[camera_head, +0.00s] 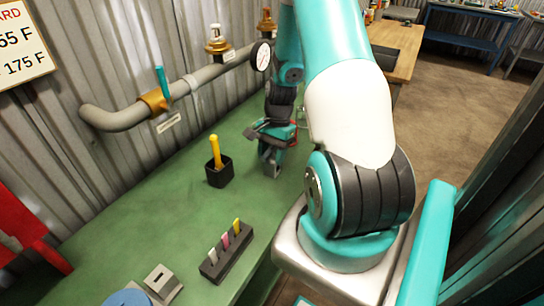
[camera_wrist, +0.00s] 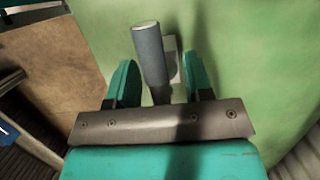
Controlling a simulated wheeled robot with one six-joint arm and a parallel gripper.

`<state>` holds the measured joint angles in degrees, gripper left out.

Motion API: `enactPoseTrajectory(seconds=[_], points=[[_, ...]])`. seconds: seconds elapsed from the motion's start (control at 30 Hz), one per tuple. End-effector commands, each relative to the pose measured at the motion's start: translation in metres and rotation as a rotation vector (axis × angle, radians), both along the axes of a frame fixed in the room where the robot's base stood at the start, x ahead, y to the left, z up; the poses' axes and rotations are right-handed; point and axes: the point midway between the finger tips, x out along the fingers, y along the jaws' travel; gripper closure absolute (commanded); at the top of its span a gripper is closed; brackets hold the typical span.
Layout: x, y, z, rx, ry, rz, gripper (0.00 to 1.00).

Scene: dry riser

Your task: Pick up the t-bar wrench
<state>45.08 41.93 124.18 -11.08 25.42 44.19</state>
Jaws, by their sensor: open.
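My gripper (camera_head: 271,164) is low over the green bench top in the head view, with its fingers pointing down. In the wrist view its two teal fingers (camera_wrist: 159,66) are spread apart. A grey round bar (camera_wrist: 150,55), which looks like the t-bar wrench, lies between them, with a visible gap on each side. Its near end runs out of sight behind the gripper body, and a small pale plate shows beside it. In the head view my gripper hides the bar, so I cannot tell its full shape.
A black cup (camera_head: 219,178) with a yellow-handled tool (camera_head: 215,150) stands left of my gripper. A black rack (camera_head: 226,254) of coloured tags is nearer. A pipe (camera_head: 120,119) with valves and a gauge (camera_head: 261,56) runs along the wall. The bench top (camera_head: 130,215) is otherwise partly clear.

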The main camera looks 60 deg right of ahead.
Motion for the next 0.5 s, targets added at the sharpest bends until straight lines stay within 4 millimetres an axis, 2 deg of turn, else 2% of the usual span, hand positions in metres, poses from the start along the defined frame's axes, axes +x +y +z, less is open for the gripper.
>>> enactPoseTrajectory(seconds=[0.17, 0.37, 0.4, 0.5], points=[[0.0001, 0.0, -0.0002, -0.001, 0.0, 0.0, 0.53], [0.0001, -0.0001, 0.0, -0.001, 0.0, 0.0, 0.97], [0.0001, -0.0001, 0.0, -0.001, 0.0, 0.0, 1.0], [0.0002, -0.0001, 0.0002, -0.001, 0.0, 0.0, 1.0]])
